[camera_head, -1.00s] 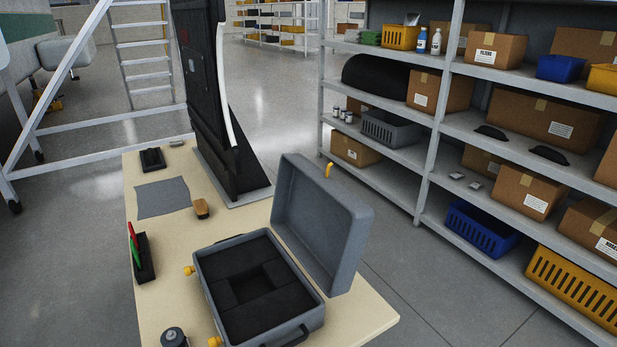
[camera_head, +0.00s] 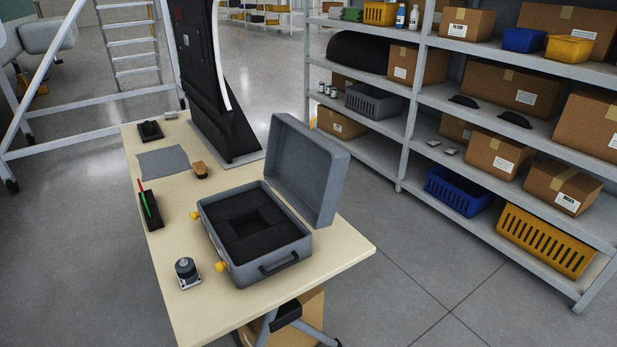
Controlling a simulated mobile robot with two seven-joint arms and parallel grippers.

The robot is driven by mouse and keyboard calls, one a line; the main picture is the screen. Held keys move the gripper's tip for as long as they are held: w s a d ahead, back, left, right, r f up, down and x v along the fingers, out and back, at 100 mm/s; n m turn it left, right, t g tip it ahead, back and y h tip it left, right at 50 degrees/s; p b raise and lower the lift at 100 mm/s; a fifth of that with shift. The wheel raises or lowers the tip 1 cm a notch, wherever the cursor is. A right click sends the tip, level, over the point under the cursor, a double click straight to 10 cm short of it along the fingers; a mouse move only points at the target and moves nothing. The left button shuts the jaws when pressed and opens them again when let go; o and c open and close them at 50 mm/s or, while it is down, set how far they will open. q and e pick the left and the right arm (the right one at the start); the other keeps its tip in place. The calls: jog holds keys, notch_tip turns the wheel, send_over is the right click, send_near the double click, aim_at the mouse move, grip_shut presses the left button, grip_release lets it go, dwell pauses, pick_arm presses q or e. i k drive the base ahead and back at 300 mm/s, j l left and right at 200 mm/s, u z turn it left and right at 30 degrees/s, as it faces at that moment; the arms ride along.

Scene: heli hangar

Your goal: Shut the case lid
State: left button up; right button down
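A grey case (camera_head: 254,246) stands open on the front part of a cream table. Its lid (camera_head: 307,172) is raised on the right side, tilted back past upright. The base holds black foam with a recess in the middle. Two yellow latches (camera_head: 221,266) sit on the base's left side, and a dark handle (camera_head: 279,264) is on its front side. A small yellow piece shows at the lid's far edge. Neither of my grippers is in view.
Shelves (camera_head: 404,150) with boxes stand right, a ladder left. Floor is clear between table and shelves.

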aim_at(306, 167)
jog(key=k+u, duration=0.1)
jog(key=u, duration=1.3)
jog(key=l+u, duration=0.6)
jog(key=l, duration=1.25)
jog(key=k+l, duration=0.1)
jog(key=l, duration=2.15)
jog(key=k+l, duration=0.15)
jog(key=k, duration=0.3)
